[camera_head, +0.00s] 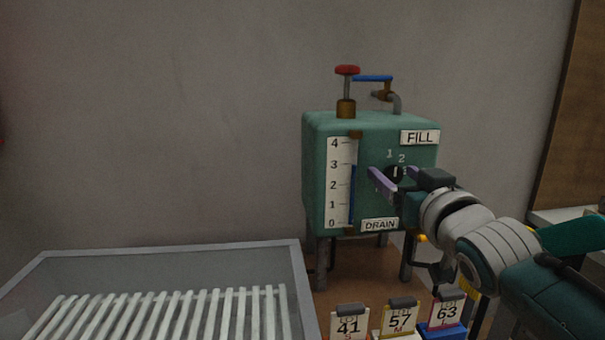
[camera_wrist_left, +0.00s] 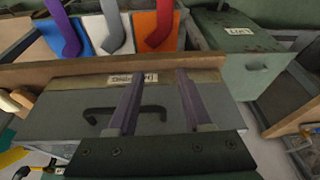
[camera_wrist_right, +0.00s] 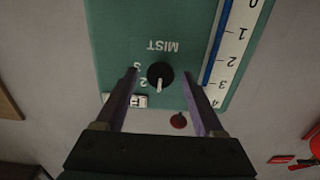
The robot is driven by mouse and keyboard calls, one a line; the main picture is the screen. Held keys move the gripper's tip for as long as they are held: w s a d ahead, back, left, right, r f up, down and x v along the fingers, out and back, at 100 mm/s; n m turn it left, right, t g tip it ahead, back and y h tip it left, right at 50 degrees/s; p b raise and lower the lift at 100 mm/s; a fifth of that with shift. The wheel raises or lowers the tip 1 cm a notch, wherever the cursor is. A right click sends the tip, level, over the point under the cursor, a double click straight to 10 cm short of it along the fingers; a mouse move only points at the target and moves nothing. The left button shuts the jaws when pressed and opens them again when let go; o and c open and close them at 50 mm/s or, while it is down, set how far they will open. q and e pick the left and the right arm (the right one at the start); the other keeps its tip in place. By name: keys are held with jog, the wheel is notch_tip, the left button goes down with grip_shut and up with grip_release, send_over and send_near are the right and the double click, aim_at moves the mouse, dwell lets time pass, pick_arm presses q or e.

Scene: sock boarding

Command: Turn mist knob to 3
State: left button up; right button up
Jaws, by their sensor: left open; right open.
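The black mist knob (camera_wrist_right: 160,75) sits on the green tank's front panel, below an upside-down MIST label in the right wrist view. Its white pointer aims straight up on the tank, toward the 1 side of the dial; the 2 and 3 are to its right in the head view. The knob (camera_head: 395,173) also shows there. My right gripper (camera_head: 391,178) is open, with one purple finger on each side of the knob; I cannot tell whether they touch it. My left gripper (camera_wrist_left: 160,74) is open and empty over a grey drawer front, out of the head view.
The green tank (camera_head: 320,205) has a level scale, a red valve and a blue lever on top. A grey slatted tray (camera_head: 170,252) is at lower left. Cards marked 41, 57 and 63 (camera_head: 447,312) stand below the tank. Colored socks (camera_wrist_left: 155,28) lie beyond my left gripper.

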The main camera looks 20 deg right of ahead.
grip_shut()
dwell(0.5)
